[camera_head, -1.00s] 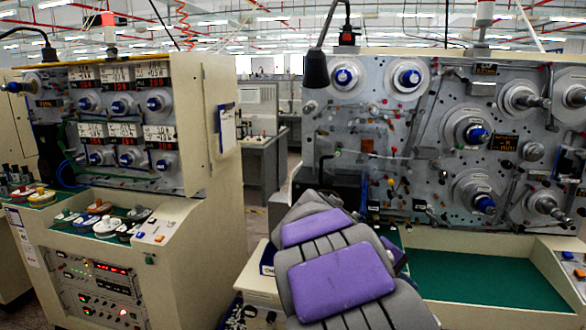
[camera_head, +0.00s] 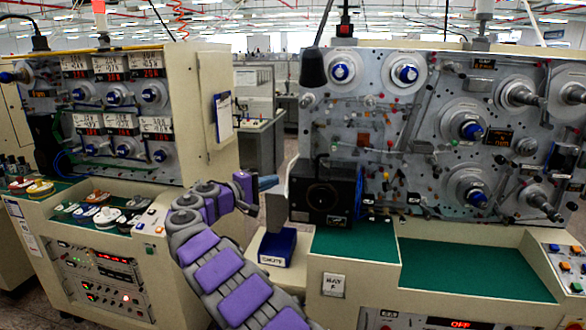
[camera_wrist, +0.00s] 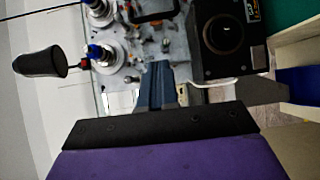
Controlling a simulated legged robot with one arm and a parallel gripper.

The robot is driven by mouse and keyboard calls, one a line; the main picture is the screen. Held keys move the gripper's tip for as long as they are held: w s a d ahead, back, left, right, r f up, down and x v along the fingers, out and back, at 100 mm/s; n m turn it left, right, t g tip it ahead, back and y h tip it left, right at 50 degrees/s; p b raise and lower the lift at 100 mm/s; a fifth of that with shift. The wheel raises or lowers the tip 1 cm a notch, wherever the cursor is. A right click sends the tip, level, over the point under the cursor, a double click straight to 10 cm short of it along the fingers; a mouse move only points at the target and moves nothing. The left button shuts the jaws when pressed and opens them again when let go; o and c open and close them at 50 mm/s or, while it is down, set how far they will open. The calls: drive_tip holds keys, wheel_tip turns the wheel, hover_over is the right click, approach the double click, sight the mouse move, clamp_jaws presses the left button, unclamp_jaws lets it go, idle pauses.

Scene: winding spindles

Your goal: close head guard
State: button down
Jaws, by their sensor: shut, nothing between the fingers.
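A black box-shaped head (camera_head: 325,195) with a round dark face sits at the lower left of the right-hand machine's front panel. My gripper (camera_head: 267,183) is shut and empty, close to the plate's upper left edge. I cannot tell whether it touches it. In the wrist view, my blue-grey fingers (camera_wrist: 158,85) are together, with the black box (camera_wrist: 225,38) to their upper right. The guard is hard to make out there.
A blue bin (camera_head: 277,247) stands below the plate. A black lamp (camera_head: 313,68) hangs above left of the panel, which carries several spindles and rollers. A green work surface (camera_head: 465,268) lies below. Another machine (camera_head: 110,130) stands at the left, with an aisle between.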

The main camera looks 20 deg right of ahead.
drive_tip(key=s+b+x, duration=0.1)
drive_tip(key=x, duration=1.1)
drive_tip(key=shift+s+d+r, duration=0.2)
drive_tip(key=shift+s+d, duration=0.1)
drive_tip(key=shift+d, duration=0.2)
drive_tip(key=shift+d+t+b, duration=0.15)
drive_tip(key=shift+t+b, duration=0.25)
drive_tip(key=shift+b, duration=0.2)
